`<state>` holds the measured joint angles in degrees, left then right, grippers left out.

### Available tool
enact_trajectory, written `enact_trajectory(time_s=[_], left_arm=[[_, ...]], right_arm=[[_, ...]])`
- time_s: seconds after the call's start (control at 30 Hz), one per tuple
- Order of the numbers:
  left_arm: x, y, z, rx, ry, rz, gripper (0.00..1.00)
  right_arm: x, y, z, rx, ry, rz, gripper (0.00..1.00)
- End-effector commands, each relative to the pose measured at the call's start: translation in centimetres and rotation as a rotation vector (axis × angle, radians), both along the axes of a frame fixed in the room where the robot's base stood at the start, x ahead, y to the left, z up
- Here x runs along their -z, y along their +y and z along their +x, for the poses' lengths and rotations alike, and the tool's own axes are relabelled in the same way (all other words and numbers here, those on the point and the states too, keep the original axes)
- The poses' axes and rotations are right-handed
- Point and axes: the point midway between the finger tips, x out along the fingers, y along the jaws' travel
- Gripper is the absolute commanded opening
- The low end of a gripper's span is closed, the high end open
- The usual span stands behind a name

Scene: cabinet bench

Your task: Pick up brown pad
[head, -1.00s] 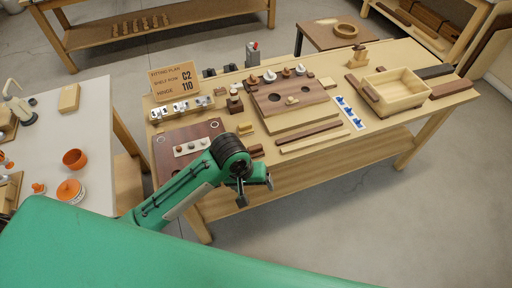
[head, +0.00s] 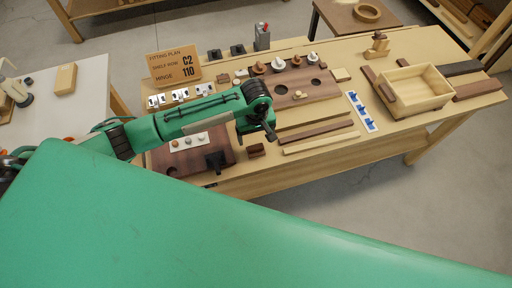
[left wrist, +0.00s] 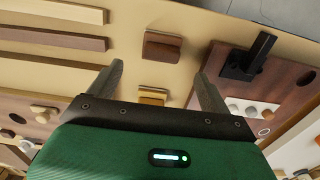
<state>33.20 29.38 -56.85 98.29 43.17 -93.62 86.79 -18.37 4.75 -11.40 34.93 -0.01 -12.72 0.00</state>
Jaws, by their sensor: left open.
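A small brown block (head: 256,149), which looks like the brown pad, lies on the bench just right of the dark brown board (head: 165,158). In the left wrist view the brown block (left wrist: 162,47) lies just beyond the fingertips, in line with the gap between them. My left gripper (head: 256,134) is above the bench, behind the block in the head view. In the left wrist view its two fingers (left wrist: 160,75) are wide apart with nothing held between them. A smaller yellowish block (left wrist: 152,95) shows between the fingers; my gripper hides it in the head view. My right gripper is not in view.
A black bracket (head: 215,160) stands on the dark board, beside a white strip with knobs (head: 188,142). Dark and light wood strips (head: 318,132) lie right of the block. A holed board (head: 310,90) and a wooden box (head: 418,88) are farther right.

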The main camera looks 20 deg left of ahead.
Motion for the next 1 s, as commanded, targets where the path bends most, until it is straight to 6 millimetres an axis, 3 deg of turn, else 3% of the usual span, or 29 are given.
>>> enact_trajectory(time_s=[0.1,0.37,0.6,0.87,0.9,1.0], left_arm=[[1.3,0.0,0.0,0.001,0.001,-0.001,0.82],[3.4,0.1,-0.2,0.001,0.001,0.002,0.82],[6.7,0.1,-0.3,0.002,0.000,0.000,0.82],[7.2,0.1,-0.3,0.002,-0.001,-0.001,0.82],[7.2,0.1,-0.3,0.002,-0.001,-0.002,0.80],[7.2,0.1,-0.3,0.002,-0.001,-0.001,0.60]], right_arm=[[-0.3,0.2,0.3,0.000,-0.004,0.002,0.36],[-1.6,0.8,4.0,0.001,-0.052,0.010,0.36],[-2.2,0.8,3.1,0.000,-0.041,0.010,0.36],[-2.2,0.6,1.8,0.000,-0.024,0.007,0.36],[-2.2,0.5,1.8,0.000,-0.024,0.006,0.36],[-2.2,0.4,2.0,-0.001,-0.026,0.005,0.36]])
